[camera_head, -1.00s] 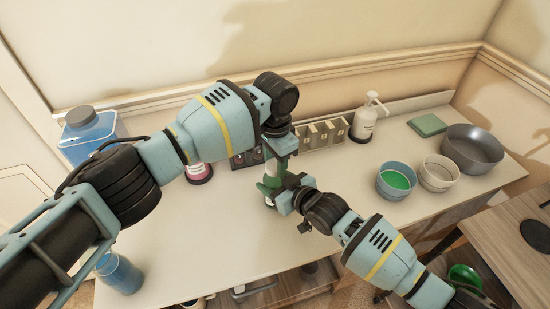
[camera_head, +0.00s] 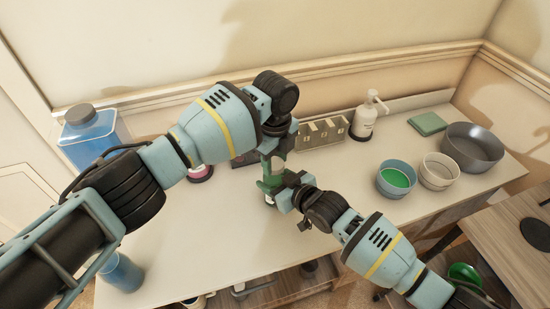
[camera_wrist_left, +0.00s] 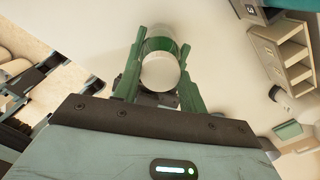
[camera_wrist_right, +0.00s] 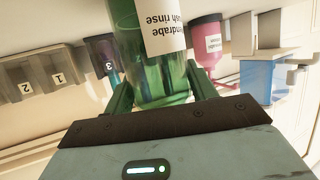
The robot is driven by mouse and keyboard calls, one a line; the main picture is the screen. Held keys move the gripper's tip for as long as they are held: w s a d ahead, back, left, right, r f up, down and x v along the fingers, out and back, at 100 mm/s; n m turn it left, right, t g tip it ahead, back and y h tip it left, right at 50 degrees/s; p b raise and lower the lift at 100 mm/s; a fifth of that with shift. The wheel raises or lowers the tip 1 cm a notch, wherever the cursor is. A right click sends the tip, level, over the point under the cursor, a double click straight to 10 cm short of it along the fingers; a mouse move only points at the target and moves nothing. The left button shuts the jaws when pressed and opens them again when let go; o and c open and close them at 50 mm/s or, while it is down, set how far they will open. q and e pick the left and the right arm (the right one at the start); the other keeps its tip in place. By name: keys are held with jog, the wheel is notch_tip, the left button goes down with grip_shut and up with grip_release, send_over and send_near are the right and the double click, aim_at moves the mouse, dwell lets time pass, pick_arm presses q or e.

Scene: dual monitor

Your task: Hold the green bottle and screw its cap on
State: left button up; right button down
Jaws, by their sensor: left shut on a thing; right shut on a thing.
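The green bottle (camera_head: 267,185) stands upright near the middle of the table, mostly covered by my grippers. My right gripper (camera_head: 281,190) is shut around its body from the side. The right wrist view shows the clear green bottle (camera_wrist_right: 147,80) with a white label between the fingers. My left gripper (camera_head: 273,162) points down over the bottle top. In the left wrist view, the pale round cap (camera_wrist_left: 160,72) lies between its green fingers, in line with the bottle (camera_wrist_left: 157,45). The left gripper is shut on the cap. How far the cap is seated cannot be seen.
A numbered wooden rack (camera_head: 322,133) and a white pump bottle (camera_head: 364,121) stand behind. A pink bottle (camera_head: 200,173) and a blue jug (camera_head: 90,137) are left. Bowls, including one with green contents (camera_head: 396,179), stand right.

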pick_arm(q)
jog(key=m, duration=0.9)
jog(key=shift+m, duration=0.4)
jog(key=m, duration=0.6)
jog(key=shift+r, duration=0.1)
jog(key=m, duration=0.2)
jog(key=shift+m, duration=0.4)
jog(key=o, duration=0.9)
jog(key=shift+s, duration=0.1)
